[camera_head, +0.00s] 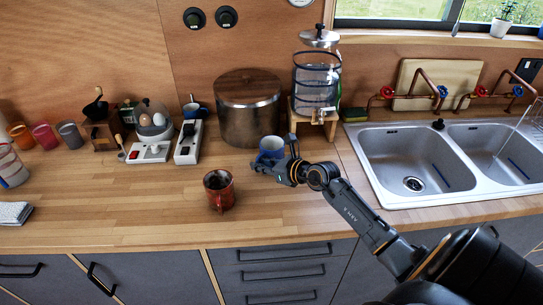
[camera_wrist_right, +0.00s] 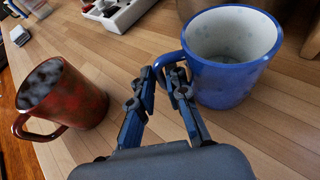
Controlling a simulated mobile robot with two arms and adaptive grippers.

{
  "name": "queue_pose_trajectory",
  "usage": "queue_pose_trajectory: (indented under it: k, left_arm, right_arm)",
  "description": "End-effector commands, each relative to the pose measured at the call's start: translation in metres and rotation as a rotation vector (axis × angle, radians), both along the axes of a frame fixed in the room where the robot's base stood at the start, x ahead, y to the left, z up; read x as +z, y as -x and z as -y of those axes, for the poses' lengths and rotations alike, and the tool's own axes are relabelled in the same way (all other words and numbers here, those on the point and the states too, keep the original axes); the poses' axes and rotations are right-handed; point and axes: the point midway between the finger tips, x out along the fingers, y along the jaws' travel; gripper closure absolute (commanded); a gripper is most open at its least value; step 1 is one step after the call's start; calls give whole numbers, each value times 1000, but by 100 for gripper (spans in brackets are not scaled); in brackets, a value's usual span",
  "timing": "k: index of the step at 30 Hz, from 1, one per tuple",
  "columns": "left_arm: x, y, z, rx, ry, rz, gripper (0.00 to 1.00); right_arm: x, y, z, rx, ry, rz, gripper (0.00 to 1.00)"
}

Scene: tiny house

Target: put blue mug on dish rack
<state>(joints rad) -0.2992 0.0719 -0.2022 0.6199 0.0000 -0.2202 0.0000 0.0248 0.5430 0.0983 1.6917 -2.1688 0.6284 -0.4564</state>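The blue mug (camera_head: 271,146), white inside, stands upright on the wooden counter in front of a large metal pot. It also shows in the right wrist view (camera_wrist_right: 228,80), its handle pointing towards my fingers. My right gripper (camera_head: 289,166) reaches in from the right. In the right wrist view its fingertips (camera_wrist_right: 163,78) are drawn close together with the mug's handle between them. They look shut on the handle, though the contact is partly hidden. My left gripper is not in view. I cannot clearly make out a dish rack; only some wire shows at the head view's right edge.
A red-brown mug (camera_head: 219,190) stands close by, left of my right gripper. The pot (camera_head: 249,110) and a glass dispenser (camera_head: 317,80) on a wooden stand are behind. A double sink (camera_head: 414,158) with copper taps lies right.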

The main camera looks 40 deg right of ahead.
Motion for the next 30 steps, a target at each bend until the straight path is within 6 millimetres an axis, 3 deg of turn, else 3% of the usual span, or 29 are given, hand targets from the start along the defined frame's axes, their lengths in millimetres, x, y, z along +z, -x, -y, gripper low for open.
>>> queue_pose_trajectory:
  k: [20,30]
  left_arm:
    - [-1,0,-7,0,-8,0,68]
    - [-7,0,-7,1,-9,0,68]
  right_arm:
    - [4,0,0,0,1,3,100]
    - [26,-1,1,1,3,9,100]
